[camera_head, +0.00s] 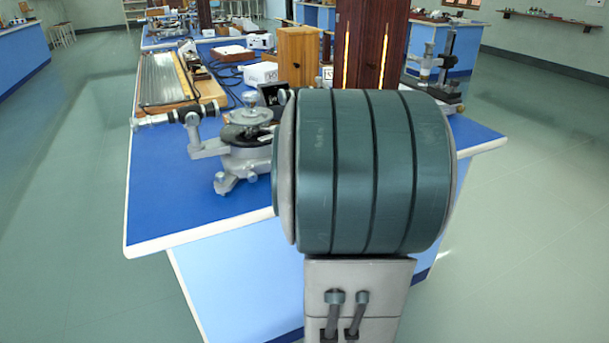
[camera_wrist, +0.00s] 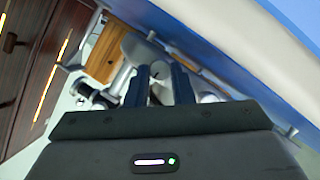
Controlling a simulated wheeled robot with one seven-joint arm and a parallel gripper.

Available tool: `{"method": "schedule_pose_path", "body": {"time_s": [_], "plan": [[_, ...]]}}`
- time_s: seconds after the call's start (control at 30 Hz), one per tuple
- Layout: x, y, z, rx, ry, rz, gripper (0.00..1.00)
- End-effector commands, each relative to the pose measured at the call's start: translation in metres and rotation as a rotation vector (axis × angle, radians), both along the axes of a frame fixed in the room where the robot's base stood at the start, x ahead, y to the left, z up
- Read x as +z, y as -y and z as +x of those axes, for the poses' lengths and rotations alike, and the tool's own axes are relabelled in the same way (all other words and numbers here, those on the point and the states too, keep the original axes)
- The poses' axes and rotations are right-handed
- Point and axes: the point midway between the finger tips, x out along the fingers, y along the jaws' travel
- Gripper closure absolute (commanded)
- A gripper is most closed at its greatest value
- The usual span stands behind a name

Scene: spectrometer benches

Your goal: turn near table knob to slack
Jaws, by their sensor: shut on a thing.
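Pale grey metal parts of the spectrometer surround the fingertips.
The blue bench (camera_head: 160,200) has a white edge. Behind the spectrometer are a wooden box (camera_head: 297,55), a white box (camera_head: 260,74), dark cables and a long grating-like tray (camera_head: 165,78). A dark wooden cabinet (camera_head: 370,40) rises behind my arm.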

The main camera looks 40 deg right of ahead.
Motion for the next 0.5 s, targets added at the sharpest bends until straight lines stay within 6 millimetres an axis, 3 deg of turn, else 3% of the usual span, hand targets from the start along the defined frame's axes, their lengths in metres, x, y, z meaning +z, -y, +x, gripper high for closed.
{"method": "schedule_pose_path", "body": {"time_s": [0.47, 0.5], "plan": [[-0.0014, 0.0003, -0.0007, -0.002, -0.007, -0.009, 1.0], [-0.0014, 0.0003, -0.0007, -0.002, -0.007, -0.009, 0.76]]}}
